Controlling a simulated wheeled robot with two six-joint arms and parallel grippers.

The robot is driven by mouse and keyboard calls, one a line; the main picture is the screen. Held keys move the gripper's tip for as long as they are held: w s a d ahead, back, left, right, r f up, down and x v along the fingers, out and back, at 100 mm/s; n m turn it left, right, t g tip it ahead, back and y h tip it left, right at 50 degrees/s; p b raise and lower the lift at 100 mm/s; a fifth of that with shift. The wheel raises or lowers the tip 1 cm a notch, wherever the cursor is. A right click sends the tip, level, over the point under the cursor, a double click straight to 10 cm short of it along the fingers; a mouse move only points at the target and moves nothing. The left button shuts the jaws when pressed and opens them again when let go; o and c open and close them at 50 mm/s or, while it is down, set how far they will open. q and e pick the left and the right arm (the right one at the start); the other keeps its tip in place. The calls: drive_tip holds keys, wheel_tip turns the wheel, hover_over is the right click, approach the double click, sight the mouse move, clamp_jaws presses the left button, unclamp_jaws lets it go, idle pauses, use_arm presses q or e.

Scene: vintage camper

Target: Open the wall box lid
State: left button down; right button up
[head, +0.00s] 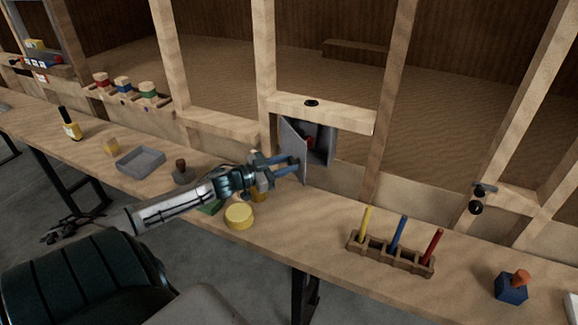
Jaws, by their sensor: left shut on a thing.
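The grey wall box (325,146) is set in the wooden wall frame above the bench. Its grey lid (291,140) stands swung outward, hinged on the left side, so the box is partly open. A small red thing (311,141) shows inside. My left gripper (290,165) is at the lower part of the lid, on its outer side, and is shut on it. The exact grip point is too small to see clearly. My right gripper is not in view.
A wooden rack (392,257) with yellow, blue and red sticks stands to the right. A blue block with an orange knob (512,288) is farther right. The bench between is clear.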

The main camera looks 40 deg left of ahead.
use_arm(q)
drive_tip(key=shift+s, duration=0.1)
idle(0.4)
drive_tip(key=c, duration=1.1)
unclamp_jaws()
drive_tip(key=shift+h, duration=0.3)
drive_tip(key=shift+o, duration=0.2)
drive_tip(key=shift+s+a, duration=0.1)
drive_tip(key=p+v, duration=0.5)
drive_tip(key=v, duration=0.5)
drive_tip(key=shift+s+p, duration=0.3)
drive_tip(key=shift+p, duration=0.1)
drive_tip(key=shift+a, duration=0.15)
drive_tip(key=shift+c, duration=0.4)
